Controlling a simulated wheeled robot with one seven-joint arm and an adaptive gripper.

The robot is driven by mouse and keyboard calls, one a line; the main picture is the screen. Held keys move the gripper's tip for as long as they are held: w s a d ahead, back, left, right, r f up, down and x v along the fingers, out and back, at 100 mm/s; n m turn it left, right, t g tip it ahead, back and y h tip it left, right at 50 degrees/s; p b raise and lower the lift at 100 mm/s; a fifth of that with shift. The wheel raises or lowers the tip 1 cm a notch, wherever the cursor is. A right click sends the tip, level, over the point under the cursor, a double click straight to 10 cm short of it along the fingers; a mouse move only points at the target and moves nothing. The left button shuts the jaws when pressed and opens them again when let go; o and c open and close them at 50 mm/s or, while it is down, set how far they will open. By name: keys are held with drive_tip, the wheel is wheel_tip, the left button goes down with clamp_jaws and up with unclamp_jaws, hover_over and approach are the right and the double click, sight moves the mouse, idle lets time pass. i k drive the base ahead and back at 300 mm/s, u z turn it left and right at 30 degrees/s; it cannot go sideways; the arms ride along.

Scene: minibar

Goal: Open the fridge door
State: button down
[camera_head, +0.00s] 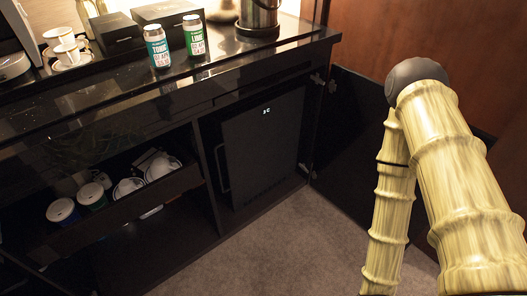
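The fridge (265,165) is a dark box inside the right bay of the black cabinet. Its front looks closed, with a small lit display near the top. A thin vertical handle (221,168) runs along the left edge of its door. My arm, with a yellow bamboo-like surface, stands at the right of the head view, to the right of the fridge and apart from it. My gripper is outside the picture, so its state is hidden.
The cabinet's outer door (347,135) stands open, right of the fridge. A pulled-out drawer (130,205) with cups is at the left. Carpet (270,250) before the fridge is clear.

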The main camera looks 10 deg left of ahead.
sight(259, 140)
drive_tip(key=z, duration=1.9)
drive_tip(key=i, duration=0.4)
drive_tip(key=u, duration=2.8)
